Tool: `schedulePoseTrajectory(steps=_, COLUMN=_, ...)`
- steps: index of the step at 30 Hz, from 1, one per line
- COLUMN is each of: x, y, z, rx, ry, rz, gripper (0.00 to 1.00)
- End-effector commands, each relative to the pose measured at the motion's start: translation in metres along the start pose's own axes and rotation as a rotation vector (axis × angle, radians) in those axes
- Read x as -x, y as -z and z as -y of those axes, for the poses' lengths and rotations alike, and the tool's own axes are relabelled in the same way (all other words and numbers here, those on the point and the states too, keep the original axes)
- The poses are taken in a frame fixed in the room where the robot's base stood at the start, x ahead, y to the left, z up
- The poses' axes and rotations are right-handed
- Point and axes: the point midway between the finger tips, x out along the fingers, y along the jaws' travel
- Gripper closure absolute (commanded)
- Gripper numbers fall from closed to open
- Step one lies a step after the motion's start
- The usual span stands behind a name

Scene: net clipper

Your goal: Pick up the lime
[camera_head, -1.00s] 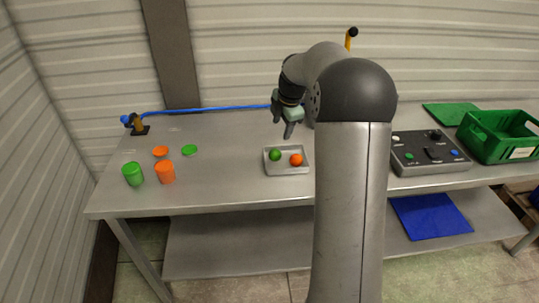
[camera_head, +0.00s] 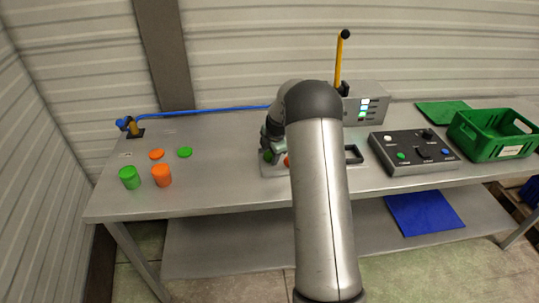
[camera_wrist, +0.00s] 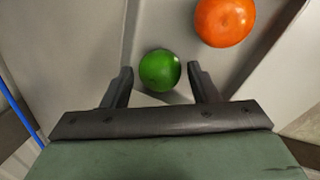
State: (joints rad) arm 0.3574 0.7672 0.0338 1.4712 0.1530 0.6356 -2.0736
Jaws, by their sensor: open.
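The lime (camera_wrist: 160,70) is a round green fruit in a shallow grey tray (camera_wrist: 95,25). In the wrist view it lies between the two dark fingertips of my gripper (camera_wrist: 160,77), which is open, with a finger on each side of it. I cannot tell whether either finger touches it. In the head view my gripper (camera_head: 271,150) is down at the tray, and the lime (camera_head: 268,156) is mostly hidden behind it.
An orange fruit (camera_wrist: 224,20) lies close to the lime in the same tray. A green cup (camera_head: 130,177) and an orange cup (camera_head: 162,175) stand at the left. A control box (camera_head: 412,150) and green crate (camera_head: 495,135) are at the right.

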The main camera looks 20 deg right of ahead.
Motion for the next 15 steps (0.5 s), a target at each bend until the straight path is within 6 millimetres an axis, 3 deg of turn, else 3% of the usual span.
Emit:
schedulePoseTrajectory(steps=8, x=-0.0036, y=-0.0003, z=-0.0003, rx=0.000, ry=-0.002, rz=0.001, gripper=0.46)
schedulePoseTrajectory(steps=12, x=-0.0034, y=-0.0002, z=-0.0003, rx=0.000, ry=-0.002, rz=0.001, gripper=0.80)
schedulePoseTrajectory(steps=15, x=-0.0034, y=-0.0002, z=-0.0003, rx=0.000, ry=-0.001, rz=0.001, gripper=0.80)
